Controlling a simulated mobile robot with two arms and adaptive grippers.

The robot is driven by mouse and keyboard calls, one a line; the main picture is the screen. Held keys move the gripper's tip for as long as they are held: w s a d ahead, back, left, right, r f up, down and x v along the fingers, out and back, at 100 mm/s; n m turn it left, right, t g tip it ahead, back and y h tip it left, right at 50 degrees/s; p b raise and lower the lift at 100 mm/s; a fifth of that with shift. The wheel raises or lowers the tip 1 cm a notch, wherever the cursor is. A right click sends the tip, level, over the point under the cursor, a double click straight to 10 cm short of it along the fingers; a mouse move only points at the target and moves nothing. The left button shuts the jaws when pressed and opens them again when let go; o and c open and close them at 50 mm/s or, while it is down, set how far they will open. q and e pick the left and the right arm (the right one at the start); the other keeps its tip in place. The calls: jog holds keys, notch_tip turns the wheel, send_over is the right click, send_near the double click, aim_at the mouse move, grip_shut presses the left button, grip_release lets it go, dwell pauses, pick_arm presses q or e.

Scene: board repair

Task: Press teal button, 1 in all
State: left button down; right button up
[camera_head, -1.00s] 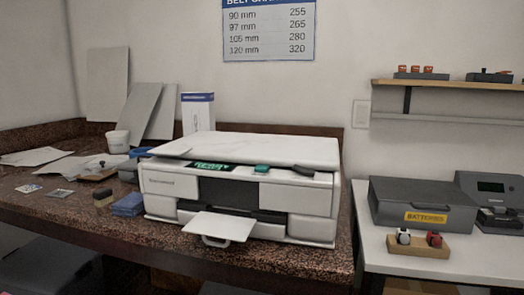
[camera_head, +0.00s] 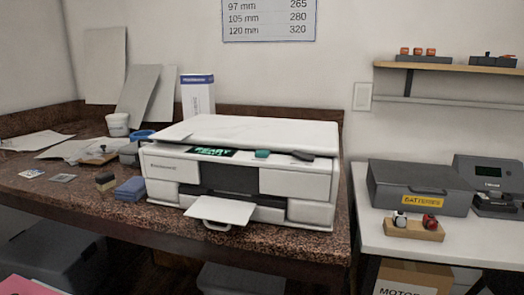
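The teal button (camera_head: 262,154) is on the top front edge of the white printer (camera_head: 172,164), right of a small dark display (camera_head: 211,151) with green text that reads "READY" on its top line. The button looks raised and nothing covers it. A dark oval part (camera_head: 302,155) sits to its right. The printer stands on the brown speckled counter with its front tray (camera_head: 220,211) out. Neither of my grippers shows in the head view.
Blue sponges (camera_head: 130,188) lie left of the printer. A grey batteries case (camera_head: 422,186) and a wooden holder (camera_head: 413,230) with a white and a red item stand on the white table (camera_head: 385,243) to the right. The space before the printer is clear.

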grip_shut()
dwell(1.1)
